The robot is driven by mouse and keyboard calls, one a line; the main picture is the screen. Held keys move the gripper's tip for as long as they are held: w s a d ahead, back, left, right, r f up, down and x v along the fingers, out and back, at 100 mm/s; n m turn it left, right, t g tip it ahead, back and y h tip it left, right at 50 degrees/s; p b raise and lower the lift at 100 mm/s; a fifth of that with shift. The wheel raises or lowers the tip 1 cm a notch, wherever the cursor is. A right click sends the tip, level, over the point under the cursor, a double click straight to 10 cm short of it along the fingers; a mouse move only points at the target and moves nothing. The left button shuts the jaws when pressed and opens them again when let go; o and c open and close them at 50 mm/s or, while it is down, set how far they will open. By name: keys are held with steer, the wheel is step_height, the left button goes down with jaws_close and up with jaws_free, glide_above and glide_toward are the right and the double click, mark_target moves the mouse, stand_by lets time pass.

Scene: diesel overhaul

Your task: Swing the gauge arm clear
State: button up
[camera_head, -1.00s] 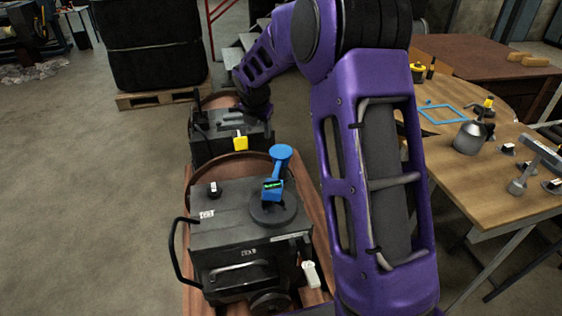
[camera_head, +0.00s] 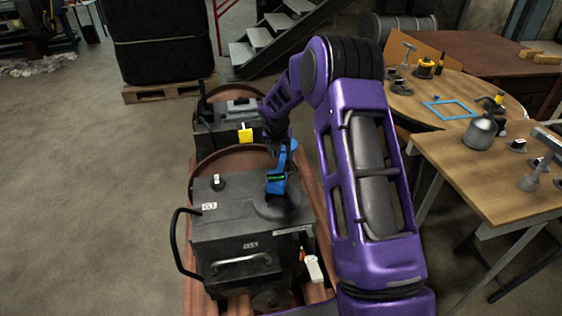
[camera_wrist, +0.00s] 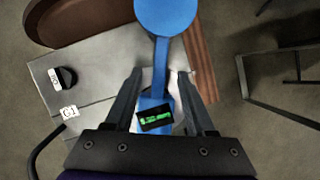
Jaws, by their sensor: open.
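The blue gauge arm (camera_head: 277,184) stands on a round dark base (camera_head: 283,206) on top of the near dark grey engine block (camera_head: 235,222). It has a small screen with green readout, clear in the wrist view (camera_wrist: 156,118). The gauge arm's round blue end (camera_wrist: 167,14) is at the top of the wrist view. My gripper (camera_wrist: 160,75) is open, with one finger on each side of the blue arm as seen from the wrist. Contact cannot be told. In the head view my gripper is small and dark above the gauge arm.
A white tag (camera_head: 315,268) hangs at the near block's right side, and a black hose or handle (camera_head: 179,245) sticks out left. A wooden table (camera_head: 485,180) with tools stands right.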

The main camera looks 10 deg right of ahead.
mark_target(281, 161)
steer(key=shift+x, duration=2.15)
steer(key=shift+c, duration=0.3)
jaws_close()
